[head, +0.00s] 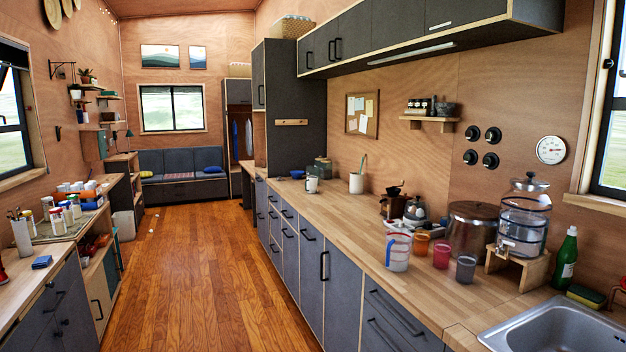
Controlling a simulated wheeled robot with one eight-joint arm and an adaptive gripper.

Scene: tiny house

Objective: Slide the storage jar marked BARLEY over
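No label reading BARLEY can be made out in the head view. A glass jar (322,167) with dark contents stands far back on the right counter, beside the tall dark cabinet; any marking on it is too small to read. Several small containers with pale lids stand on the left counter, one of them a white-lidded jar (57,221); their labels are also unreadable. I cannot tell which, if any, is the barley jar. My gripper is not in view.
The wooden right counter (340,204) holds a white mug (312,184), a utensil pot (357,183), coloured cups, a large metal pot (472,229), a water dispenser (523,225) and a green bottle (564,258). The wooden floor (190,270) between the counters is mostly clear.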

